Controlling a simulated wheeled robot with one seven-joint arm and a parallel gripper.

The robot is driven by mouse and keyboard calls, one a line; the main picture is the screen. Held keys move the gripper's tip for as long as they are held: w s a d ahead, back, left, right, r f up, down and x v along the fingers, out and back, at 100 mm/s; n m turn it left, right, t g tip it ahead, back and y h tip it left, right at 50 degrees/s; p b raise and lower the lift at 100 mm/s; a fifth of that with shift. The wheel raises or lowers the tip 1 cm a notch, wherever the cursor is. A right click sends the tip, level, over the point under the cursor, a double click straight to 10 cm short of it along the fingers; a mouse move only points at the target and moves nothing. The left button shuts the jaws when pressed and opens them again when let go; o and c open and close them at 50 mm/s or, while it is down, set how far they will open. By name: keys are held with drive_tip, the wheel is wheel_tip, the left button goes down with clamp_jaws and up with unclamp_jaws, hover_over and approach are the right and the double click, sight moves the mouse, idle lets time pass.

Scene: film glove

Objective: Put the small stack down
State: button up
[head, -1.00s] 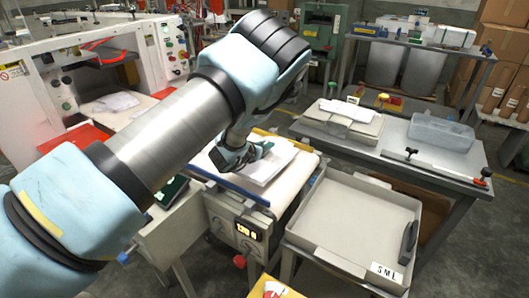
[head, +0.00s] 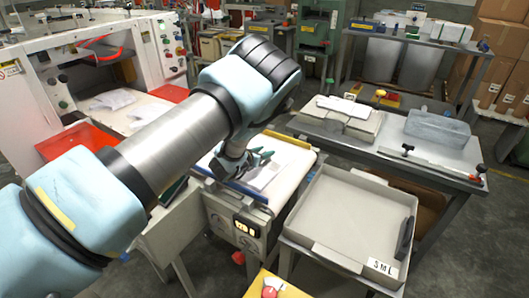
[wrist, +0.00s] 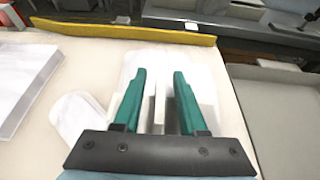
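My gripper (head: 246,166) is low over the pale bed of the bench machine, partly hidden by my arm in the head view. In the wrist view its two green fingers (wrist: 160,88) stand apart, with a thin white strip between them and gaps on both sides. A flat white glove-shaped stack (wrist: 78,118) lies on the bed under and around the fingers. It also shows in the head view (head: 266,177), beside the fingertips. How many layers it has I cannot tell.
A white block-like pile (wrist: 22,85) lies to the left on the bed. A yellow bar (head: 289,138) edges the bed's far side. A grey, empty-looking tray (head: 345,228) stands to the right. A side table (head: 425,148) behind it holds pale stacks.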

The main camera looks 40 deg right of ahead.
drive_tip(key=shift+r, duration=0.15)
drive_tip(key=shift+s+a, duration=0.1)
drive_tip(key=shift+a, duration=0.15)
wheel_tip(320, 180, up, 4)
drive_tip(key=b, duration=0.4)
hover_over(246, 176)
drive_tip(key=d, duration=0.1)
drive_tip(key=shift+d, duration=0.15)
drive_tip(key=shift+s+a+r, duration=0.1)
drive_tip(key=shift+a+r, duration=0.15)
drive_tip(key=shift+a, duration=0.3)
